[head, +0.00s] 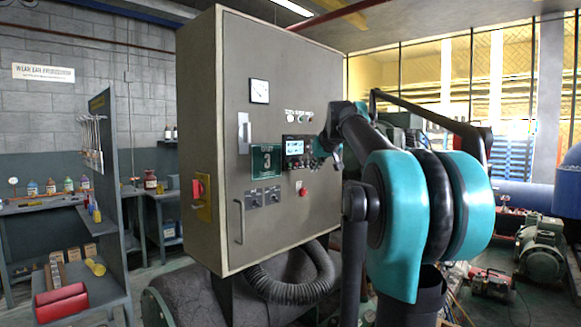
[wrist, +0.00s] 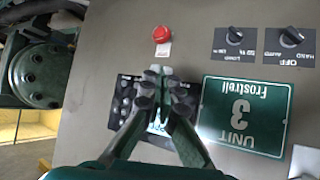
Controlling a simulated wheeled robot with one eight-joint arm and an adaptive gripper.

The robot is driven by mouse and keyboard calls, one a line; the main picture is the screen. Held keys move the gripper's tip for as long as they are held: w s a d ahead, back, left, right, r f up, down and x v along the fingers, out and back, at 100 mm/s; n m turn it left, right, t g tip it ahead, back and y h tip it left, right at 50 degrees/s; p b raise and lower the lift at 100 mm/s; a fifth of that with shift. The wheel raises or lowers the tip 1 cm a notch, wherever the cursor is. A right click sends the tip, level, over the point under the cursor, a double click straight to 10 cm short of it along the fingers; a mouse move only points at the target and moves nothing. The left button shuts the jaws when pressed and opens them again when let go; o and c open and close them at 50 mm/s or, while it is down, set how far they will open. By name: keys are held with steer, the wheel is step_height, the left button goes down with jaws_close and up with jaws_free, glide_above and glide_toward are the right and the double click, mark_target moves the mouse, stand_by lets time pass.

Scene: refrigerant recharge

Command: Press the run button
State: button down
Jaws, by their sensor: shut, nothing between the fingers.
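The grey control cabinet (head: 225,120) carries a black controller panel (head: 296,148) with a lit screen and small buttons. In the wrist view, which looks upside down, the panel (wrist: 128,92) lies behind my gripper (wrist: 158,72). Its dark buttons show left of the fingers, and the screen is mostly covered. I cannot tell which button is the run button. The fingers are shut with nothing between them. The fingertips overlap the panel's edge nearest the red button; contact with it cannot be told. In the head view my gripper (head: 330,152) is at the panel's right side, partly hidden by my arm.
A red button (head: 303,190) sits below the panel and shows in the wrist view (wrist: 162,34). Two selector switches (head: 264,198) and a green UNIT 3 sign (wrist: 242,113) are close by. A door handle (head: 239,222) and a red-yellow switch (head: 200,190) stick out.

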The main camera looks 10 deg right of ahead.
glide_toward(292, 169)
steer(key=shift+w+d+f, duration=0.1)
steer(key=shift+w+f, duration=0.7)
steer(key=shift+f, duration=0.05)
steer(key=shift+w+d+f, duration=0.15)
steer(key=shift+w+f, duration=0.7)
steer(key=shift+w+a, duration=0.1)
steer(key=shift+w+a, duration=0.15)
steer(key=shift+w, duration=0.1)
steer(key=shift+w+a, duration=0.25)
steer(key=shift+w, duration=0.05)
stand_by(0.9)
stand_by(0.3)
steer(key=shift+s+d, duration=0.5)
steer(key=shift+s, duration=0.15)
steer(key=s+d, duration=0.1)
steer(key=s, duration=0.1)
steer(key=s+d, duration=0.2)
stand_by(0.5)
